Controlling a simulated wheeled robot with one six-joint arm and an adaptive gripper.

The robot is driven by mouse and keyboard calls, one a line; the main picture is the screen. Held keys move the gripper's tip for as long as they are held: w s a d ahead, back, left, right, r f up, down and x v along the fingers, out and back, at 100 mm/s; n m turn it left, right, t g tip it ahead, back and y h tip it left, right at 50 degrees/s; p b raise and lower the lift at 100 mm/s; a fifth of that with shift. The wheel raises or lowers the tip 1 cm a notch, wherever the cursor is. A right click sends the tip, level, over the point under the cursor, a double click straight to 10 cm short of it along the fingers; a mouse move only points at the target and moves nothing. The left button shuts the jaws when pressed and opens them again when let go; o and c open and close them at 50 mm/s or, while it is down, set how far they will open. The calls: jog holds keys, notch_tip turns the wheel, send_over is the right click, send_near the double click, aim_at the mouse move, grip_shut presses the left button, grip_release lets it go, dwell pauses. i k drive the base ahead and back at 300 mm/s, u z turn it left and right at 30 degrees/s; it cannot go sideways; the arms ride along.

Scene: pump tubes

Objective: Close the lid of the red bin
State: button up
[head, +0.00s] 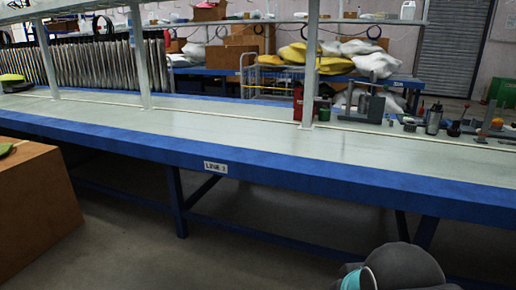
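A small red container-like object (298,103) stands upright on the long bench, just left of a white post. A rounded dark grey part of my own arm with a cyan band shows at the bottom right edge. My gripper is not in view.
A long blue-edged bench (270,172) crosses the view, its middle mostly clear. Tools and metal parts (433,118) crowd its right end. A brown box (35,210) stands at the left. Open floor (250,262) lies in front. Sacks (372,60) lie behind.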

aim_at(299, 92)
jog(key=u, duration=0.1)
jog(key=i, duration=1.45)
jog(key=u, duration=0.95)
jog(key=i, duration=0.7)
jog(key=z, duration=0.7)
jog(key=i, duration=0.5)
jog(key=z, duration=0.6)
